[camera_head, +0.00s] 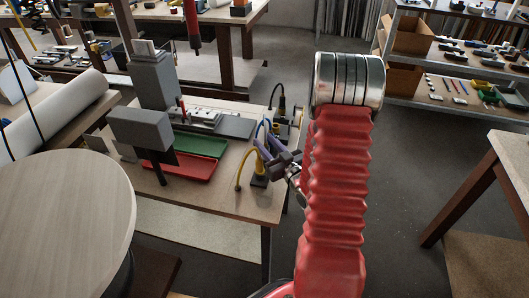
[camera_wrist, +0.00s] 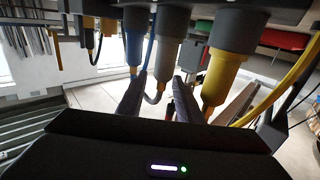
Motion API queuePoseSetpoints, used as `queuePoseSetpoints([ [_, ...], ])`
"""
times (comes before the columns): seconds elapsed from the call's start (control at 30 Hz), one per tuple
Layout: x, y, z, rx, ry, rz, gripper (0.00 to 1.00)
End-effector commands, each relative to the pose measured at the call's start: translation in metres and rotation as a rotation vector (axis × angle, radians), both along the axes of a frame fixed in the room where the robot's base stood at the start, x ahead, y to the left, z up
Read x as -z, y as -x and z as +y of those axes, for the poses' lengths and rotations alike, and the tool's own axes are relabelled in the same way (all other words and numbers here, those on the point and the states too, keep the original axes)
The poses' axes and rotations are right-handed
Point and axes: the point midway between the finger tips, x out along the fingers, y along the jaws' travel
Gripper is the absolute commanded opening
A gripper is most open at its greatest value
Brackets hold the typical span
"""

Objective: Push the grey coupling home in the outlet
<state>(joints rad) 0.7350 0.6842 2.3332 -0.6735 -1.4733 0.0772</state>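In the wrist view the grey coupling (camera_wrist: 166,50) hangs from the dark outlet block at the top of the picture, with a grey cable looping from its lower end. It stands between a blue coupling (camera_wrist: 135,48) and a larger yellow coupling (camera_wrist: 221,78). My gripper (camera_wrist: 159,78) is open, with its fingers apart on either side of the grey coupling's lower end. I cannot tell how deep the coupling sits in the outlet. In the head view my gripper (camera_head: 268,148) is at the bench's right end, and the grey coupling is hidden.
The bench (camera_head: 225,200) holds a green tray (camera_head: 201,145), a red tray (camera_head: 183,168) and a grey machine (camera_head: 152,80). A yellow cable (camera_head: 240,165) arches close to my gripper. A round table (camera_head: 65,215) stands left.

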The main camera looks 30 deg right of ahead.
Motion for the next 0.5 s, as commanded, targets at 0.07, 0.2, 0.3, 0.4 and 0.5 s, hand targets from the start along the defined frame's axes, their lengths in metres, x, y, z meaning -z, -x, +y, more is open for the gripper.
queuePoseSetpoints([
  [0.07,-0.0001,-0.0006,0.0012,-0.002,0.000,0.000,0.33],
  [0.2,-0.0001,-0.0010,0.0020,-0.004,0.000,0.000,0.33],
  [0.3,-0.0001,-0.0013,0.0024,-0.005,0.000,0.000,0.32],
  [0.4,-0.0002,-0.0013,0.0027,-0.005,0.000,0.000,0.25],
  [0.5,-0.0002,-0.0014,0.0029,-0.006,0.000,0.000,0.18],
])
